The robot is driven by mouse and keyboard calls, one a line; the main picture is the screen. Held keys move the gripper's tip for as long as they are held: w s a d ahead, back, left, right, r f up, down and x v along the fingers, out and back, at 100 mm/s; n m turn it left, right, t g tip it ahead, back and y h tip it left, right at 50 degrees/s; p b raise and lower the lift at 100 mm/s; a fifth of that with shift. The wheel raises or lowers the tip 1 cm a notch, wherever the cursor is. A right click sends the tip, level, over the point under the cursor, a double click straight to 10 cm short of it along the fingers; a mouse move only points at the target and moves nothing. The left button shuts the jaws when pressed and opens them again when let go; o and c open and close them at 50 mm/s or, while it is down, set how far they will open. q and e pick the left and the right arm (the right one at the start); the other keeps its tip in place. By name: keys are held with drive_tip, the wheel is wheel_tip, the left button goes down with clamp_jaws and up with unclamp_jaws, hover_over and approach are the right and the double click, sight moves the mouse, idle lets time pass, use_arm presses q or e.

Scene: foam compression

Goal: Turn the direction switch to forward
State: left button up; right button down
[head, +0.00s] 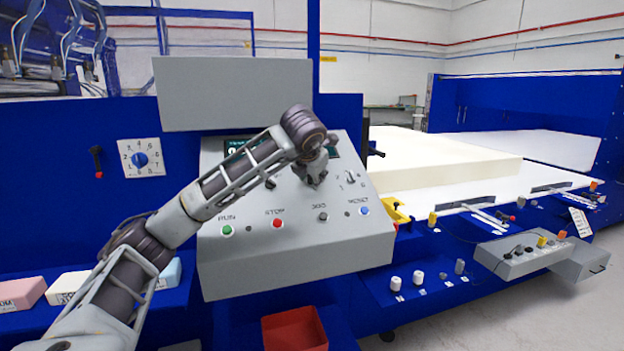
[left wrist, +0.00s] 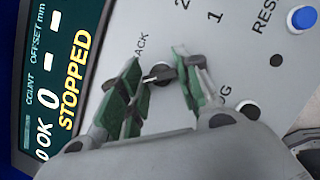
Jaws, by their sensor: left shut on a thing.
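The direction switch (left wrist: 162,74) is a small dark knob on the grey sloped control panel (head: 290,255). In the left wrist view it sits between my green-padded fingers, with a pale mark on its left side. A partly covered label ending in "ACK" is beside it; its other label is hidden. My left gripper (head: 314,178) is over the panel above the JOG button and is shut on the switch; it also shows in the left wrist view (left wrist: 160,85). In the head view it hides the switch. My right gripper is not in view.
The display (left wrist: 55,75) reads STOPPED. Around the gripper are a numbered selector (head: 350,177), a small knob (head: 270,183), the green RUN button (head: 227,230), red STOP button (head: 277,223) and blue RESET button (head: 365,211). A red bin (head: 295,330) is below.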

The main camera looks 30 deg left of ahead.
use_arm(q)
drive_tip(key=shift+n, duration=0.4)
drive_tip(key=o, duration=1)
drive_tip(key=shift+v, duration=6)
drive_tip(key=shift+d+f, duration=0.1)
drive_tip(key=shift+d, duration=0.05)
